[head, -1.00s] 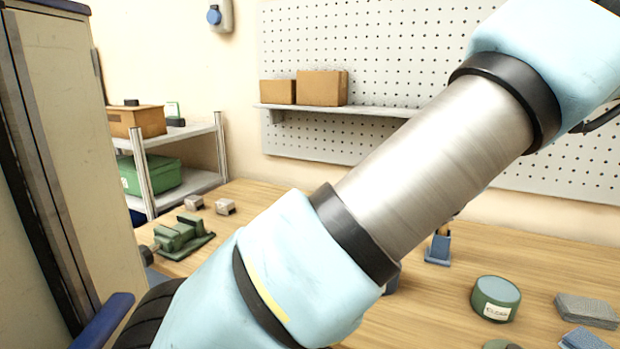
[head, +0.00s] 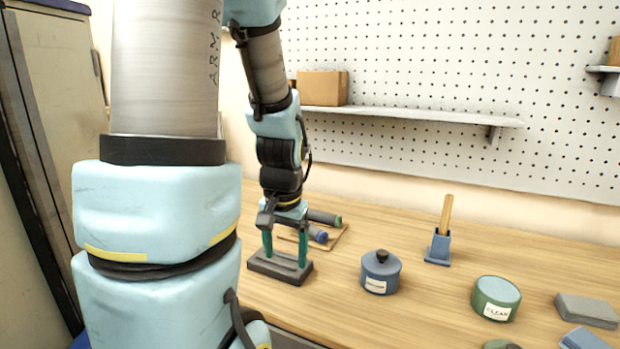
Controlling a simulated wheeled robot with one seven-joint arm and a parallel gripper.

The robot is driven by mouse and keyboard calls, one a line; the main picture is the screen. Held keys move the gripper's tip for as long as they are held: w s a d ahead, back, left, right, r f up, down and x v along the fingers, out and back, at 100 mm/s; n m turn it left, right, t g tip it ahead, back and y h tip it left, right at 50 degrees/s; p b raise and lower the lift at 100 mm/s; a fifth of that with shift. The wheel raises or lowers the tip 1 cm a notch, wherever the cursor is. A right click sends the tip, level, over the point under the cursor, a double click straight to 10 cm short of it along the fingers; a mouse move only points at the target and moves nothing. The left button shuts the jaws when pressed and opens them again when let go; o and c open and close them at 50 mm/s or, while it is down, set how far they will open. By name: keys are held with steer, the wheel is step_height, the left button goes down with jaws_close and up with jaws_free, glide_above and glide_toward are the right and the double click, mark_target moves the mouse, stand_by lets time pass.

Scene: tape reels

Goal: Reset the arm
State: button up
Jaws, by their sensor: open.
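My arm rises at the left of the head view and bends down over the wooden workbench (head: 420,318). My gripper (head: 285,257) points down, with its two teal fingers spread apart and nothing seen between them. The fingertips overlap a dark grey block (head: 280,268) on the bench; I cannot tell whether they touch it. Just behind the gripper lie two grey rolls, one with a green end (head: 326,218) and one with a blue end (head: 318,236), on a thin wooden board, partly hidden by the gripper.
A blue lidded pot (head: 381,272), a blue holder (head: 438,248) with a wooden handle, a green round tin (head: 496,298) and a grey block (head: 587,311) stand to the right. A shelf (head: 420,117) with a cardboard box (head: 322,88) hangs on the pegboard behind. Bench between them is clear.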

step_height(320, 180, down, 9)
steer(key=s+a+n+b, duration=0.1)
steer(key=s+n+b, duration=0.1)
steer(key=b, duration=0.8)
steer(key=shift+s+a+n, duration=0.4)
steer(key=shift+n, duration=0.1)
steer(key=shift+f, duration=0.1)
